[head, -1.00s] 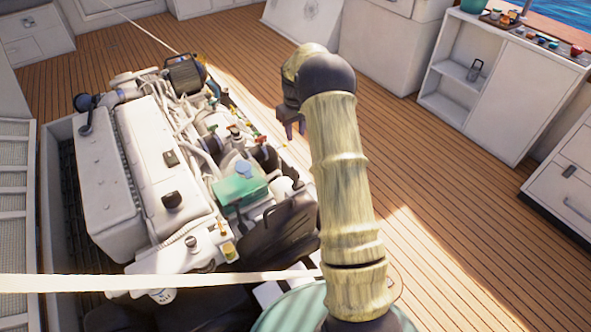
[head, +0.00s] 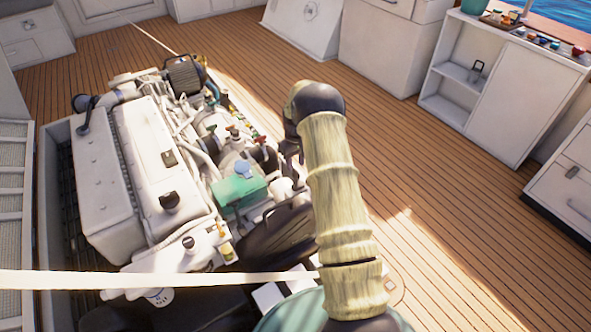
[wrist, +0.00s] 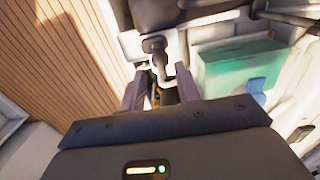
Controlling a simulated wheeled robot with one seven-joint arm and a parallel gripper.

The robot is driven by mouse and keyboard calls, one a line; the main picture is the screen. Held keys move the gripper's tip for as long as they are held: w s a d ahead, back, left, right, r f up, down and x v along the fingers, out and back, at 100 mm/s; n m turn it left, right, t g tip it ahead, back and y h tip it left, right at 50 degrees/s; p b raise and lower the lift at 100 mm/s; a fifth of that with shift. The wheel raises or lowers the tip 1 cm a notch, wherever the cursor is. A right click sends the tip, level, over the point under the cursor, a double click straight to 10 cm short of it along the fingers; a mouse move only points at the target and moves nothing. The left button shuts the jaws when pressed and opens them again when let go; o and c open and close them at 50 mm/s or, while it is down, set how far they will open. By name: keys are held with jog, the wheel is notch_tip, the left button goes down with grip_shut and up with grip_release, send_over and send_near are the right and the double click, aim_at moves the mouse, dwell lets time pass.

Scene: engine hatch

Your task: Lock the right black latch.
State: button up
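In the wrist view, a small black latch-like part (wrist: 156,52) stands on a white mount, just beyond and between my fingertips. Whether it is the task's right latch, I cannot tell for sure. My gripper (wrist: 160,78) is open, with its two fingers apart and no object seen held between them. Contact with the black part cannot be made out. In the head view my gripper (head: 293,152) is mostly hidden behind my arm, at the right side of the engine. The black part is not clearly visible there.
The white engine (head: 140,170) sits in the deck opening. A green box (head: 240,192) is on its near right side, also seen in the wrist view (wrist: 240,72). Wooden deck (head: 440,180) to the right is clear. A pale strap (head: 150,280) crosses the foreground.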

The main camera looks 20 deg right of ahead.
aim_at(295, 170)
notch_tip(295, 170, down, 3)
jog(key=shift+f, duration=0.15)
grip_shut()
